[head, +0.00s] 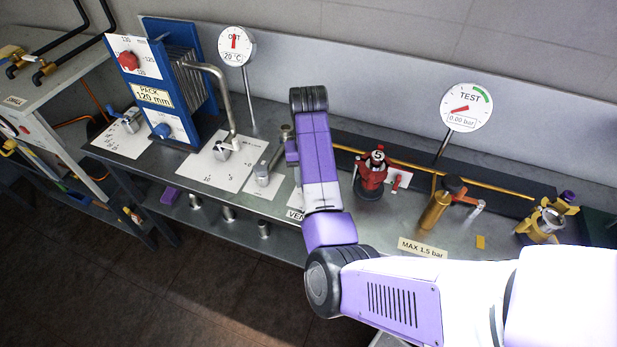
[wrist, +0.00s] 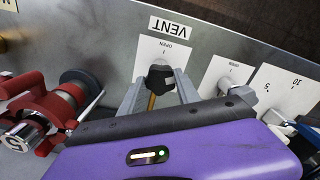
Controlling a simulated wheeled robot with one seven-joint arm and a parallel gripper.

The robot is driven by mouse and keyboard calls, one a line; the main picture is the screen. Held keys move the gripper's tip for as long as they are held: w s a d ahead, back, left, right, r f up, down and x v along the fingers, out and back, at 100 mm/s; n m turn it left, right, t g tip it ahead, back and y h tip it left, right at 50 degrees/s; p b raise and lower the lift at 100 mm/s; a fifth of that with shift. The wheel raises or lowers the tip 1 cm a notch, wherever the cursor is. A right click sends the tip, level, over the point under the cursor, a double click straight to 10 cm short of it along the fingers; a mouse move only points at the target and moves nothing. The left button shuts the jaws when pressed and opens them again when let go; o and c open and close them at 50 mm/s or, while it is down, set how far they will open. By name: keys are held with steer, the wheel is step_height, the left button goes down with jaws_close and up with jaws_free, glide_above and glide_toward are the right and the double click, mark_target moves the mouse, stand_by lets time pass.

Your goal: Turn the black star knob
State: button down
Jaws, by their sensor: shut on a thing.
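The black star knob (wrist: 160,77) shows in the wrist view on a white plate marked OPEN, next to the VENT label (wrist: 171,26). My gripper (wrist: 159,88) has one finger on each side of the knob and is shut on it. A brass-coloured stem shows just below the knob. The knob's far side and the exact finger contact are hard to make out. In the head view my arm hides the knob and the fingers; only part of the VENT label (head: 294,214) shows beside the arm.
A red valve (wrist: 40,110) stands left of my gripper in the wrist view, also in the head view (head: 371,172). Another OPEN plate (wrist: 222,72) lies close on the right. The TEST gauge (head: 466,108) reads 0.00 bar. The blue plate pack (head: 165,85) stands at left.

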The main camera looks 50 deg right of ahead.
steer(key=n, duration=0.6)
steer(key=shift+w, duration=0.1)
stand_by(0.5)
steer(key=c, duration=0.9)
jaws_free()
steer(key=shift+o, duration=0.2)
steer(key=shift+r, duration=0.1)
